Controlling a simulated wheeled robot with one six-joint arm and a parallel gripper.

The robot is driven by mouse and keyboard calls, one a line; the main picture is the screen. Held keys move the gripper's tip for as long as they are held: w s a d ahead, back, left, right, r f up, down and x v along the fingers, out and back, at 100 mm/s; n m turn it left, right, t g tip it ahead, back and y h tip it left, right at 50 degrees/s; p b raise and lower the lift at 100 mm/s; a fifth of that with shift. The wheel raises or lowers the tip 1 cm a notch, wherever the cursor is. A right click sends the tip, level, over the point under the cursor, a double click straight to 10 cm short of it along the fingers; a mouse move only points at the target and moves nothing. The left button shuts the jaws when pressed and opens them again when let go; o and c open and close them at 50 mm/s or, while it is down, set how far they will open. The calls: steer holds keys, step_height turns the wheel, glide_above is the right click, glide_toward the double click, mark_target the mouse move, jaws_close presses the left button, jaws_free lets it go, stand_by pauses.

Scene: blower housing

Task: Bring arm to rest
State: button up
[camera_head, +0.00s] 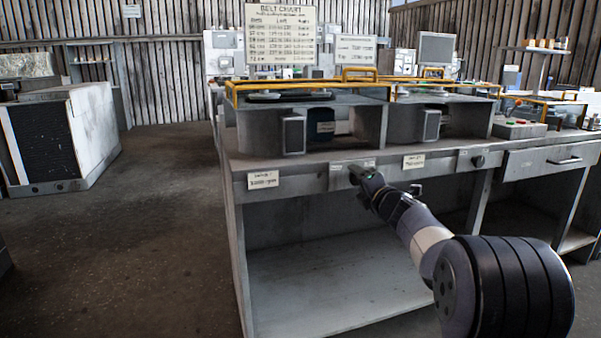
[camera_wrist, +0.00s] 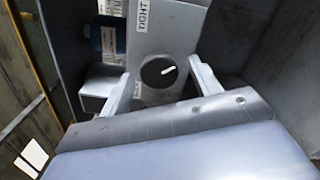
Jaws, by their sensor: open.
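My arm reaches out from the lower right in the head view, and my gripper (camera_head: 362,178) is at the front face of the workbench (camera_head: 300,178). In the wrist view my gripper (camera_wrist: 160,88) is open, with its two light fingers apart and nothing between them. A round black knob (camera_wrist: 158,72) with a white pointer mark lies just beyond the fingertips, apart from them as far as I can tell. A label reading "TIGHT" (camera_wrist: 144,16) is beside the knob. In the head view the knob in front of my gripper is hidden.
Two grey housings with yellow rails (camera_head: 310,84) stand on the bench. Another black knob (camera_head: 478,160) is on the bench front to the right, near a drawer (camera_head: 548,162). A large grey cabinet (camera_head: 62,135) stands at the left. The floor (camera_head: 120,240) between is clear.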

stand_by(0.4)
steer(key=p+v, duration=0.1)
steer(key=v, duration=0.9)
steer(key=w+a+m+p, duration=0.3)
steer(key=w+m+p, duration=0.6)
steer(key=m+p, duration=0.7)
steer(key=shift+w+r+m, duration=0.25)
steer(key=shift+w+m, duration=0.1)
steer(key=shift+m, duration=1.95)
steer(key=shift+f, duration=0.1)
